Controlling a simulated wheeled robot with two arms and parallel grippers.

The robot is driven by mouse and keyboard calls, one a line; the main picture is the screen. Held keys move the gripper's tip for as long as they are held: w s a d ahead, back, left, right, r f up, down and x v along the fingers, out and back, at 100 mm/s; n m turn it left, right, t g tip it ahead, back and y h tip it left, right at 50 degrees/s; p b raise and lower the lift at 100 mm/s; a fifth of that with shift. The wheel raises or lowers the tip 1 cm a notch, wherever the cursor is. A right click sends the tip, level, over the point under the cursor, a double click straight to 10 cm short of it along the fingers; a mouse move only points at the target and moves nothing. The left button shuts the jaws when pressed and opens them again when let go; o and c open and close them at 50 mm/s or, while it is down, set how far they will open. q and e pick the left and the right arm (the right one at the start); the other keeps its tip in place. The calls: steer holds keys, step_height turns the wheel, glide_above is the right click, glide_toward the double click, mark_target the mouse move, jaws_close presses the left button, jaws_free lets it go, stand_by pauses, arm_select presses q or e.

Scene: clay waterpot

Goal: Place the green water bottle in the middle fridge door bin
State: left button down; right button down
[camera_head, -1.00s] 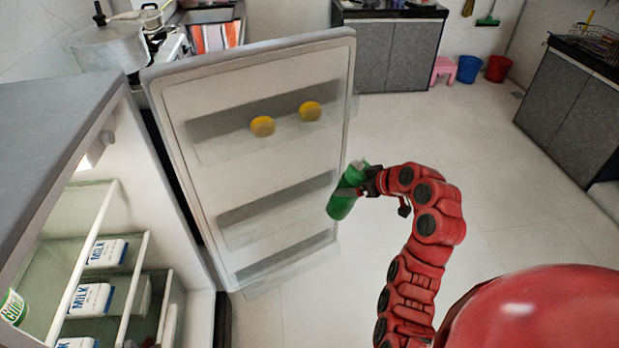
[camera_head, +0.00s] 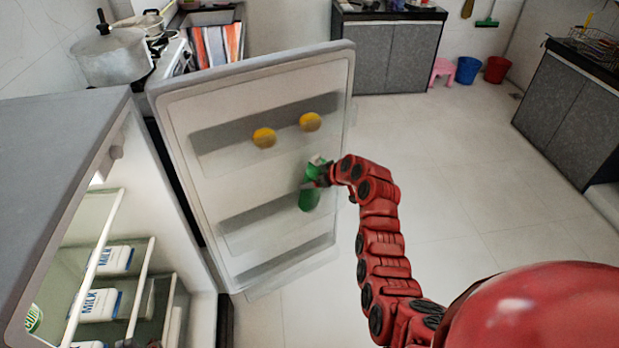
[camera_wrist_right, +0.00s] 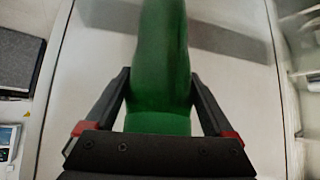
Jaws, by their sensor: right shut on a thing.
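The green water bottle (camera_head: 309,198) is nearly upright in front of the open fridge door, at the right part of the middle door bin (camera_head: 262,222). I cannot tell whether its base is inside the bin or above it. My right gripper (camera_head: 322,174) is shut on the bottle near its top. In the right wrist view, the bottle (camera_wrist_right: 160,70) stands between the two black fingers, with the door's inner face behind it. A small dark and red part at the bottom left edge looks like my left gripper (camera_head: 135,343), mostly cut off.
The upper door bin holds two yellow round things (camera_head: 264,138), (camera_head: 310,122). The open fridge (camera_head: 62,140) at left holds milk cartons (camera_head: 98,304) on shelves. Behind the door are a stove and a pot (camera_head: 112,58). The floor right of the door is clear.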

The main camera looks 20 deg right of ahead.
steer(key=shift+w+a+r, duration=0.1)
steer(key=shift+w+r, duration=0.15)
steer(key=shift+r, duration=0.15)
steer(key=shift+w+a+f+g+h+p, duration=0.15)
steer(key=shift+w+f+g+p, duration=0.45)
steer(key=shift+f, duration=0.1)
steer(key=shift+w+a+f+g+h+p, duration=0.15)
steer(key=shift+w+f+g+p, duration=0.35)
steer(key=shift+w+f+g, duration=0.15)
steer(key=shift+f, duration=0.1)
jaws_free()
steer(key=shift+s, duration=0.1)
